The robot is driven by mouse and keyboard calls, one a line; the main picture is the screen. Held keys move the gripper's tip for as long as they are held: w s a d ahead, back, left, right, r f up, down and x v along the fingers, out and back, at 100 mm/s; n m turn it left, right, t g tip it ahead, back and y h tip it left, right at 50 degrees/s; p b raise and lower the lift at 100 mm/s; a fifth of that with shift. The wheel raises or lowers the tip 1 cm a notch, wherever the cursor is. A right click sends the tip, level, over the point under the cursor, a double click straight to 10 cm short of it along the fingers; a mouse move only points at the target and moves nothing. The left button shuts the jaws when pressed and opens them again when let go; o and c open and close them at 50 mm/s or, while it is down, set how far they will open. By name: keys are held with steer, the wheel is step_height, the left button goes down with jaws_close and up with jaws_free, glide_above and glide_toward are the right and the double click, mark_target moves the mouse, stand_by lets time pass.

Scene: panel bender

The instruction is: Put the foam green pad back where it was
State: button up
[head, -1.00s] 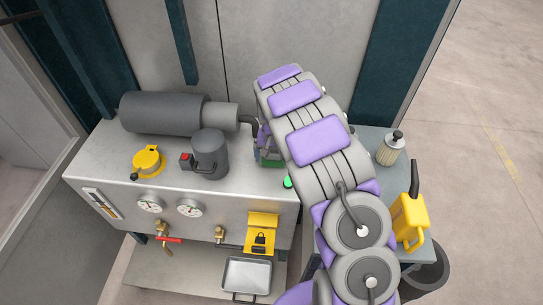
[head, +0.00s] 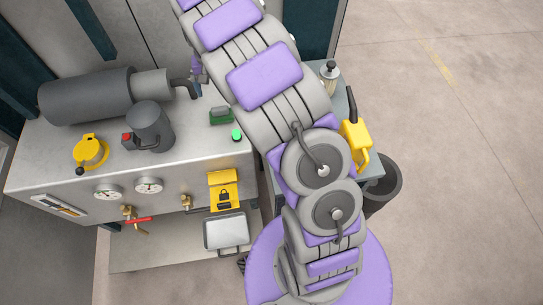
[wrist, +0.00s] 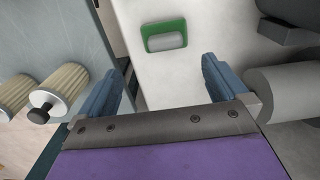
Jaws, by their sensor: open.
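The green pad (head: 221,116), with a grey middle, lies on the right part of the metal bench top (head: 75,165), behind a round green button (head: 236,135). In the wrist view the pad (wrist: 165,36) lies flat beyond my fingertips, with a gap between them and it. My gripper (wrist: 158,85) is open, with its two blue fingers wide apart and nothing between them. In the head view, my arm hides most of the gripper; a blue part of it shows near the pipe behind the pad.
A dark grey cylinder (head: 88,97) with a pipe lies along the bench's back. A grey jug (head: 150,128) and a yellow valve (head: 90,151) stand on top. A side table at right holds a filter (head: 329,78) and a yellow can (head: 356,142). A bin (head: 383,183) stands beside it.

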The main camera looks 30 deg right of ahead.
steer(key=s+r, duration=0.5)
steer(key=s, duration=0.4)
steer(key=s+r, duration=0.5)
steer(key=s, duration=0.3)
steer(key=s+n+g, duration=0.1)
steer(key=s+n, duration=0.2)
steer(key=s, duration=2.1)
steer(key=shift+s+a+r+n+g, duration=0.3)
steer(key=shift+s, duration=0.1)
steer(key=shift+a, duration=0.1)
steer(key=shift+a, duration=0.3)
steer(key=shift+d, duration=0.15)
